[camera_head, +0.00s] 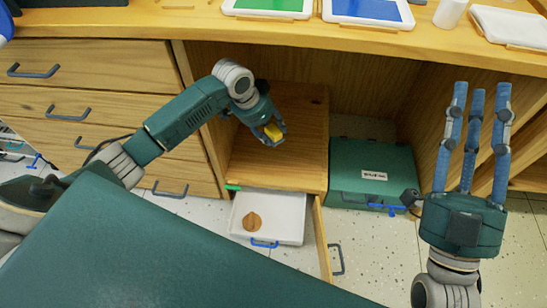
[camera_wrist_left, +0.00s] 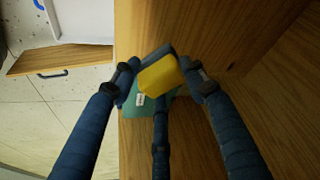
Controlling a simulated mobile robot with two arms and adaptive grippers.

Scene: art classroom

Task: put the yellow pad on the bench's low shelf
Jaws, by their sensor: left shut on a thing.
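The yellow pad (camera_head: 273,132) is gripped by my left gripper (camera_head: 271,131), above the wooden low shelf (camera_head: 285,170) inside the bench's open bay. In the left wrist view the pad (camera_wrist_left: 159,79) sits between the blue fingers of the left gripper (camera_wrist_left: 163,75). A teal-green patch with a small white label (camera_wrist_left: 140,99) shows just beyond the pad; I cannot tell what it belongs to. Bare wood of the shelf (camera_wrist_left: 135,145) shows below. My right gripper (camera_head: 473,95) is open and empty at the right, fingers pointing up the picture.
A green labelled case (camera_head: 371,176) stands on the floor right of the shelf. An open white drawer (camera_head: 285,210) holding a brown round thing (camera_head: 252,222) sticks out below. Drawers (camera_head: 75,75) are left of the bay. The benchtop (camera_head: 330,38) overhangs the bay, with trays on top.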

